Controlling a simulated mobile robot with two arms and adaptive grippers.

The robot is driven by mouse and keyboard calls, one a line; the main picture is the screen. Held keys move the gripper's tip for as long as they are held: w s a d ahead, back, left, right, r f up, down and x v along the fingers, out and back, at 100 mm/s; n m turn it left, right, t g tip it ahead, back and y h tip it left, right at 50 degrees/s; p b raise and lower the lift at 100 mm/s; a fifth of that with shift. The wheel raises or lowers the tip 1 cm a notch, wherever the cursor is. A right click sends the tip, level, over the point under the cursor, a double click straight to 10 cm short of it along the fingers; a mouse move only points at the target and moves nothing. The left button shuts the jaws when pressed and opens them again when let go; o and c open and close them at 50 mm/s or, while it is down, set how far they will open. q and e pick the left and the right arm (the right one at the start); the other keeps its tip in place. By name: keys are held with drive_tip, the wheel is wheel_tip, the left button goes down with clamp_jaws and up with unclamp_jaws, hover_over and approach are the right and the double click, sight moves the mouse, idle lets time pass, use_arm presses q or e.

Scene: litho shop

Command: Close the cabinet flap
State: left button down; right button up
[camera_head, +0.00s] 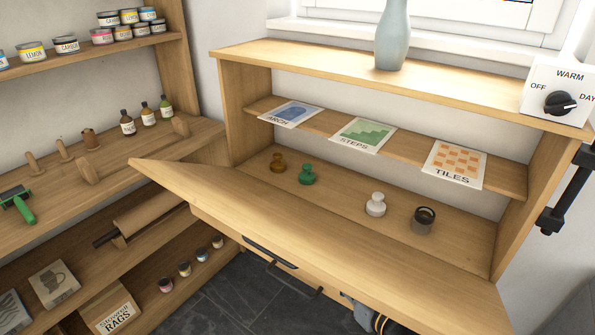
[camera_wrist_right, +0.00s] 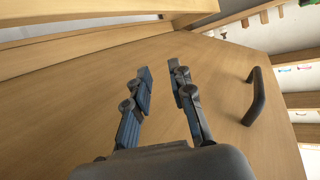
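In the head view the wooden cabinet (camera_head: 243,110) stands with its front open. Its flap (camera_head: 330,235) is hinged low and leans out and down toward me, with its inner face up. Two dark handles show beyond the flap's front edge, an upper one (camera_head: 270,252) and a lower one (camera_head: 295,282); I cannot tell which belongs to the flap. In the right wrist view my right gripper (camera_wrist_right: 160,75) is open and empty in front of a wooden panel (camera_wrist_right: 95,80). A black handle (camera_wrist_right: 256,97) is on that panel, right of the fingers and apart from them. My left gripper is not in view.
Inside the cabinet stand several small knobbed pieces, including a white one (camera_head: 376,205), behind the flap. Cards lie on its inner shelf (camera_head: 320,123). A vase (camera_head: 392,35) and a switch box (camera_head: 556,95) are on top. A side shelf (camera_head: 95,195) stands left, near the flap's corner.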

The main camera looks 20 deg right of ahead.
sight(344, 244)
drive_tip(key=w+r+t+y, duration=0.1)
drive_tip(key=r, duration=0.2)
drive_tip(key=w+r+n+t+y, duration=0.1)
drive_tip(key=r+y, duration=0.1)
drive_tip(key=r, duration=0.1)
drive_tip(key=w+d+r+t+y, duration=0.1)
drive_tip(key=r+y, duration=0.1)
drive_tip(key=r, duration=0.2)
drive_tip(key=shift+w+n+t, duration=0.35)
drive_tip(key=shift+n+t, duration=0.05)
drive_tip(key=r+y, duration=0.1)
drive_tip(key=r+n+y, duration=0.1)
drive_tip(key=r+y, duration=0.1)
drive_tip(key=r+n+y, duration=0.1)
drive_tip(key=r, duration=0.1)
drive_tip(key=shift+s+r+y, duration=0.1)
drive_tip(key=shift+s+y, duration=0.3)
drive_tip(key=shift+s+a+r+n+y, duration=0.1)
drive_tip(key=shift+a+r+n+y, duration=0.05)
drive_tip(key=shift+r+n+y, duration=0.3)
drive_tip(key=p+x, duration=0.3)
drive_tip(key=x, duration=1)
drive_tip(key=shift+w, duration=0.35)
drive_tip(key=shift+a, duration=0.15)
clamp_jaws()
drive_tip(key=shift+f, duration=0.1)
